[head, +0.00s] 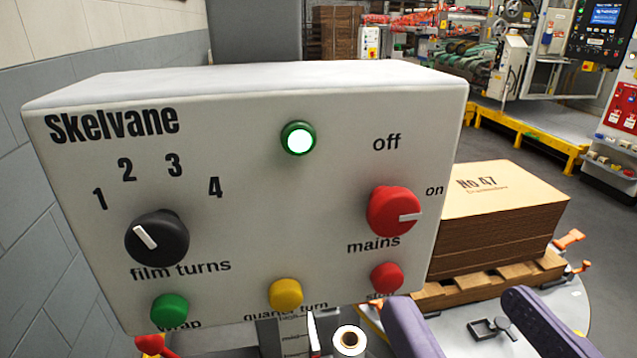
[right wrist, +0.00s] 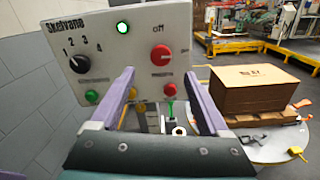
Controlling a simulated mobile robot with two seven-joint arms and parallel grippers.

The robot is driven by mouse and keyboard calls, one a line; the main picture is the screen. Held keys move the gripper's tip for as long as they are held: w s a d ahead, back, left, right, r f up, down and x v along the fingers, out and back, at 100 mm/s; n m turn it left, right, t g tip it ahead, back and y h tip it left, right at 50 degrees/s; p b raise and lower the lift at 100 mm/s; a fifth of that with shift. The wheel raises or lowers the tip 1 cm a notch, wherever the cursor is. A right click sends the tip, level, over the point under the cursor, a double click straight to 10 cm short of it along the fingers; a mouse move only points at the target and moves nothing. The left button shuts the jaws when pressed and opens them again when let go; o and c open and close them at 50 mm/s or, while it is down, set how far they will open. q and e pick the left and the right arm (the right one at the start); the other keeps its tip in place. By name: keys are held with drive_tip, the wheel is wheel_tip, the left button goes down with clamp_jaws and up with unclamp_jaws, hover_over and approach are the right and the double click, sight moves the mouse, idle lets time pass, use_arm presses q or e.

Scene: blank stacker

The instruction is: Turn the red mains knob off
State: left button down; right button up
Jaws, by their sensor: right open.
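The red mains knob (head: 395,212) is on the right side of a white control box (head: 250,190). Its white pointer mark faces right, toward the word "on"; the word "off" stands above it. In the right wrist view the knob (right wrist: 164,60) shows beyond and between my fingers. My right gripper (head: 455,315) shows two purple fingers at the bottom right of the head view, spread apart and empty, below and to the right of the knob, not touching it. It also shows in the right wrist view (right wrist: 160,90). My left gripper is in neither view.
The box also carries a lit green lamp (head: 298,139), a black film turns knob (head: 157,238), and green (head: 169,309), yellow (head: 286,294) and red (head: 387,277) buttons. A stack of cardboard (head: 490,230) on a pallet stands behind, at right. A tiled wall (head: 25,250) is at left.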

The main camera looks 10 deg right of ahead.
sight(398, 216)
drive_tip(key=w+p, duration=0.3)
drive_tip(key=w, duration=0.5)
drive_tip(key=shift+w+a+r, duration=0.1)
drive_tip(key=shift+w, duration=0.55)
drive_tip(key=shift+c, duration=0.3)
clamp_jaws()
